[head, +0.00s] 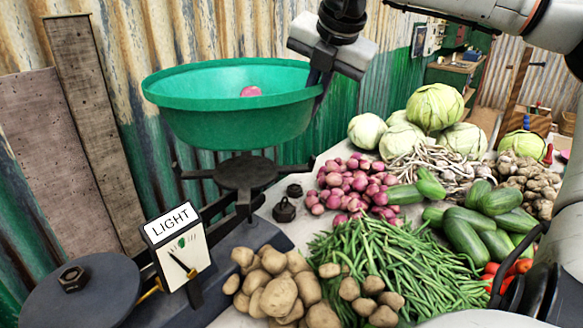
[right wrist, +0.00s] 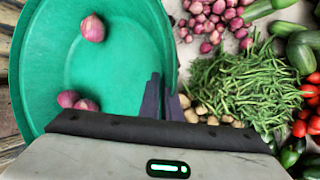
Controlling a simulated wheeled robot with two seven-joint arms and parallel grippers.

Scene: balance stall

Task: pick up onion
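One onion (head: 251,91) shows inside the green bowl (head: 180,92) in the head view. The right wrist view shows one onion (right wrist: 93,28) near the bowl's upper part and two more (right wrist: 75,99) at its lower left. A pile of red onions (head: 352,185) lies on the table to the right of the bowl. My right gripper (head: 320,80) is at the bowl's right rim, fingers pointing down. In the right wrist view its fingers (right wrist: 162,100) are close together with no onion seen between them. Whether they touch the rim is unclear. My left gripper is not in view.
The bowl sits on a dark balance scale (head: 246,172) with a LIGHT sign (head: 174,232). Potatoes (head: 275,285), green beans (head: 375,262), cucumbers (head: 470,238) and cabbages (head: 435,107) crowd the table. A small black weight (head: 284,209) stands beside the onion pile.

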